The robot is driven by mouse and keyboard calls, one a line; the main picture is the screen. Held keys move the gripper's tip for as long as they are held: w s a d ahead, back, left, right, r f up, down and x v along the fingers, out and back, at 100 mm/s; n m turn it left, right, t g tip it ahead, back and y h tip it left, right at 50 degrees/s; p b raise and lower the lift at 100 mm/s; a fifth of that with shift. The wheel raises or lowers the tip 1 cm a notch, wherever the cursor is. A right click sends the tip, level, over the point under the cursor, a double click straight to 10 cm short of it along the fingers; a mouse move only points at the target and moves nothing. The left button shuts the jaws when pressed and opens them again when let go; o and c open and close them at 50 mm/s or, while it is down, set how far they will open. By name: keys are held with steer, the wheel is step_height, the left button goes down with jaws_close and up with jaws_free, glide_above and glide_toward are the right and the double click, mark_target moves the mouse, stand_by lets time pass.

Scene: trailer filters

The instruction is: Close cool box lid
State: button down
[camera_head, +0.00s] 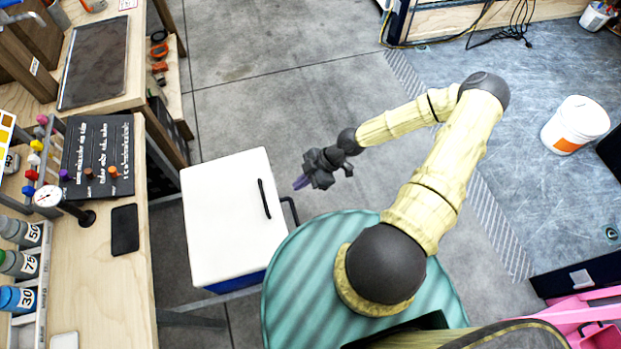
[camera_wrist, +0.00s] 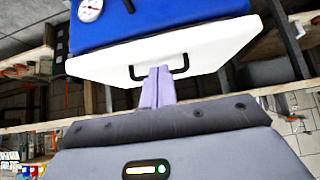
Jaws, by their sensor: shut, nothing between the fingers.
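The cool box has a white lid (camera_head: 225,215) over a blue body (camera_head: 237,283), left of centre in the head view. Its interior does not show; I cannot tell whether the lid is fully flush. A black handle (camera_head: 264,199) is on the lid's right part. My gripper (camera_head: 301,183) is right of the lid in the head view, its purple fingers pointing toward it. In the wrist view, the shut, empty fingers (camera_wrist: 159,72) overlap the lid's handle (camera_wrist: 181,68) in the picture; contact is unclear. The white lid (camera_wrist: 210,62) and blue body (camera_wrist: 160,20) fill the upper part there.
A wooden workbench (camera_head: 118,290) with bottles, a black panel (camera_head: 98,155) and a phone-like slab (camera_head: 125,229) stands left of the box. A white bucket (camera_head: 577,120) stands at the right. The grey floor (camera_head: 270,60) beyond the box is clear.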

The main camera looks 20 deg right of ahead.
steer(key=d, duration=0.2)
steer(key=shift+d+r, duration=0.2)
steer(key=shift+d, duration=0.2)
steer(key=s+d+r+m+g+h, duration=0.3)
steer(key=s+d+r+m+h, duration=0.15)
steer(key=r+m+h, duration=0.4)
steer(key=a+r+m+t, duration=0.1)
steer(key=r+m, duration=0.3)
steer(key=r, duration=0.5)
steer(key=a+r+m+t, duration=0.2)
steer(key=r+m+t, duration=0.2)
steer(key=r, duration=0.6)
steer(key=shift+r+m, duration=0.25)
steer(key=shift+m, duration=0.4)
steer(key=shift+w, duration=0.15)
